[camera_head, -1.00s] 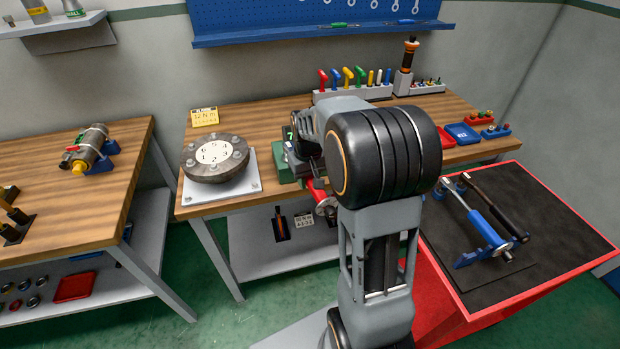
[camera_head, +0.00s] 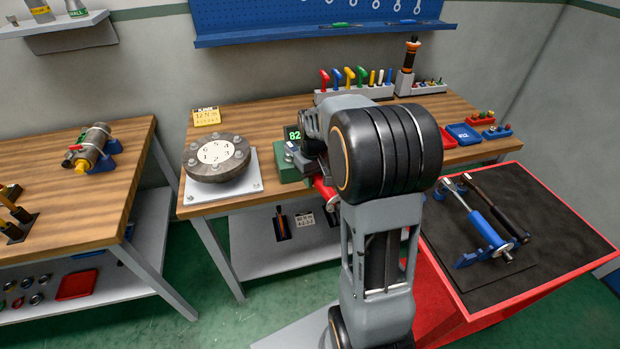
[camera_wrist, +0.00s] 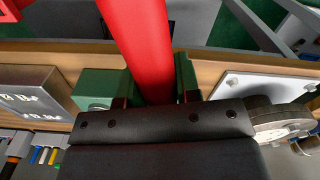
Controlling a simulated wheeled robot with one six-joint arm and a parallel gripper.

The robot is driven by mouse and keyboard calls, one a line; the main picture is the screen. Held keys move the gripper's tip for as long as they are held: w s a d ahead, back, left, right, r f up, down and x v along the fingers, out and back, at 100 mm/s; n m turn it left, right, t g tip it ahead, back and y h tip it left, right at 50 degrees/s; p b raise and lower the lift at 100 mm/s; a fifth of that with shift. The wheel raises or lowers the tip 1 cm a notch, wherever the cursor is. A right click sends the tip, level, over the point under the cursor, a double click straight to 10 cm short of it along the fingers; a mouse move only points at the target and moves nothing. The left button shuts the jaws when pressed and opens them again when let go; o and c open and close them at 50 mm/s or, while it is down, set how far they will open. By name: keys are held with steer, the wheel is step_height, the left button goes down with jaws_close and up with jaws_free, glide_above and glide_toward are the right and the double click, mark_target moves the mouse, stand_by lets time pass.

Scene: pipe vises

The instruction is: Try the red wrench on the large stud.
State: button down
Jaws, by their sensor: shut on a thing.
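My gripper (camera_wrist: 155,100) is shut on the red wrench (camera_wrist: 138,40), whose red handle runs away from the jaws toward the top of the wrist view. In the head view a short piece of the red wrench (camera_head: 325,190) shows below my gripper, at the front edge of the middle bench. A green block (camera_wrist: 98,88) lies under and on both sides of the wrench in the wrist view. The green block (camera_head: 290,168) also shows left of my wrist in the head view, with a lit display (camera_head: 292,134) reading 82. The large stud cannot be made out; my arm and gripper cover that area.
A round bolted flange (camera_head: 217,158) on a white plate stands just left of the green block. A rack of coloured-handled tools (camera_head: 353,90) stands behind. A red-edged cart (camera_head: 560,225) with a blue tool (camera_head: 485,225) is at right. The floor left of the bench is clear.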

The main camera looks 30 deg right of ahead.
steer(key=shift+d, duration=0.25)
stand_by(0.3)
steer(key=shift+r, duration=0.2)
steer(key=shift+w+r+p, duration=0.1)
steer(key=shift+r+p, duration=1.95)
steer(key=shift+r, duration=0.3)
steer(key=shift+d, duration=0.1)
